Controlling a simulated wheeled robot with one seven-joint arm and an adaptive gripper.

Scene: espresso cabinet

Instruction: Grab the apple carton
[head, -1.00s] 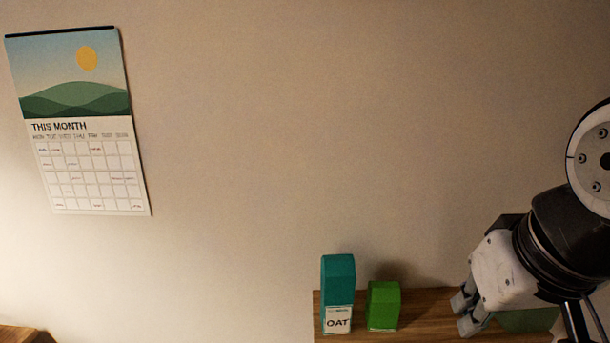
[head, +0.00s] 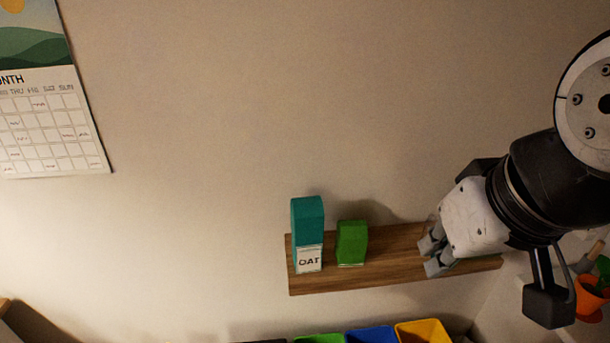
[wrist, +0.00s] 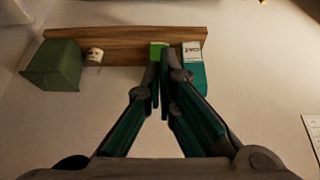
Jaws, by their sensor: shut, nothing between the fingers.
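A bright green carton (head: 352,243), probably the apple carton, stands upright on the wooden shelf (head: 400,262). Its label is not readable. A taller teal carton marked OAT (head: 308,235) stands just left of it. My gripper (head: 433,256) is right of the green carton in the head view, apart from it, with nothing held. In the wrist view, my gripper (wrist: 166,52) has its fingertips together, partly covering the green carton (wrist: 157,47). The oat carton (wrist: 194,68) shows just right of the fingertips there.
In the wrist view, a dark green box (wrist: 55,66) and a small white item (wrist: 94,56) sit at the shelf's left. Below the shelf are green (head: 320,339), blue (head: 372,335) and yellow (head: 425,331) bins. An orange pot (head: 588,296) is at right.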

